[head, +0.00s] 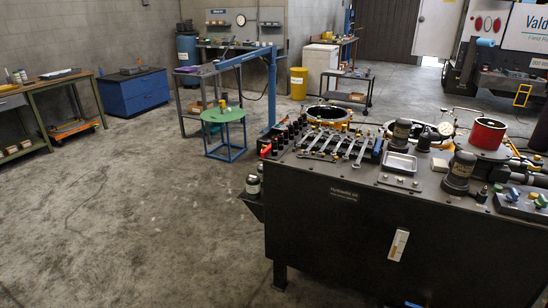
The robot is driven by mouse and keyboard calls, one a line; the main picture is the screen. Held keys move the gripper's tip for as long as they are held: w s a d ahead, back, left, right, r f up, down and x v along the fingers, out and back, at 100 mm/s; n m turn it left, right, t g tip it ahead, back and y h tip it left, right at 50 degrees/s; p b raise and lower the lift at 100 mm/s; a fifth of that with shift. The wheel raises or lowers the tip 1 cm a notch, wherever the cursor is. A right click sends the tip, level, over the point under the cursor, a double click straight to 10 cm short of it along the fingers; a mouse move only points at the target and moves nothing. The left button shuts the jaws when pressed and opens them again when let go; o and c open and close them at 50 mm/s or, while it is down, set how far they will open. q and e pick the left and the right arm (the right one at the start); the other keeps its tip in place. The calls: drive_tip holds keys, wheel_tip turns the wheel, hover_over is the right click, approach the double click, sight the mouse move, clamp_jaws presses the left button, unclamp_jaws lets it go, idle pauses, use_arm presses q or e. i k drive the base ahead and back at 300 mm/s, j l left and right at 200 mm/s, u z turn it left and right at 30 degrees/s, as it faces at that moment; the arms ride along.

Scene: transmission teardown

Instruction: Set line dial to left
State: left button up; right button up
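I cannot make out for certain which part is the line dial, and no left or right setting is readable. A small round gauge (445,128) stands behind the dark hydraulic bench (345,235). A block with several coloured knobs (515,194) sits on the bench's right end; their pointing directions are too small to tell. A pale plate with an orange mark (398,245) is on the bench's front face. Neither of my grippers is in view.
The bench top holds wrenches (355,150), a metal tray (399,165), dark cylinders (460,172) and a red drum (487,133). A green round table (223,115) and a blue hoist (270,90) stand behind it. The concrete floor at left (130,220) is clear.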

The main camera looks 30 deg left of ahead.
sight(513, 196)
drive_tip(key=i+j, duration=0.45)
drive_tip(key=j, duration=0.15)
drive_tip(key=i+j, duration=0.45)
drive_tip(key=j, duration=0.15)
drive_tip(key=i+j, duration=0.9)
drive_tip(key=j, duration=0.25)
drive_tip(key=i+j, duration=0.45)
drive_tip(key=j, duration=0.15)
